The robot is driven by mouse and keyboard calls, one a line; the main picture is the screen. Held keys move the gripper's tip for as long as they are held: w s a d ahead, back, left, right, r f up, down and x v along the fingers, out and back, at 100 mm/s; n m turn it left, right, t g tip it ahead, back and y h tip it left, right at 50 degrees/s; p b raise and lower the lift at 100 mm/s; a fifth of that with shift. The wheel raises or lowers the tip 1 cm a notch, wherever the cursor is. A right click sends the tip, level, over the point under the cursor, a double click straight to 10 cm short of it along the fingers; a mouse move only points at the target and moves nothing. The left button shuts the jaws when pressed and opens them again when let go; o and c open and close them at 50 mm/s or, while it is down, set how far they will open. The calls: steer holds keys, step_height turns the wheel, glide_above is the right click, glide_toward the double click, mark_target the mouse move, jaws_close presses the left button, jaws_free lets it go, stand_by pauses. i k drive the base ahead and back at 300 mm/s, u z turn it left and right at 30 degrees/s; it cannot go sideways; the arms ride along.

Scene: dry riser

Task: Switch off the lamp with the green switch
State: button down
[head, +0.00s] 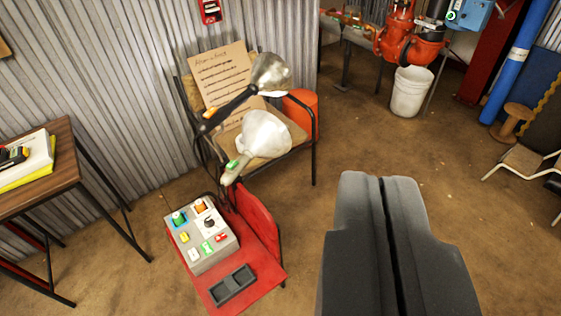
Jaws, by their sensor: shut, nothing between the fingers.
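A lamp with a pale grey-white head (265,132) appears in front of the seat of a metal-framed chair, left of centre. A small green switch (232,164) is on its lower grey part. A second lamp (270,72) with a dark arm and an orange switch (210,113) is just above it. The lamps' lower parts are partly hidden, and I cannot tell whether either is lit. My gripper (382,182) is shut and empty at lower right, well to the right of the green-switch lamp.
A red chair (262,285) holds a grey control box (208,258) with coloured controls and a dark tray (232,285). A cardboard sign (222,72) leans on the metal-framed chair (313,150). A wooden table (62,160) stands left, a white bucket (409,92) behind. Brown floor lies open right of centre.

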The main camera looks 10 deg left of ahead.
mark_target(230, 165)
steer(key=z, duration=1.1)
steer(key=k, duration=1.4)
steer(key=u, duration=1.25)
steer(key=i, duration=1)
steer(key=z, duration=0.05)
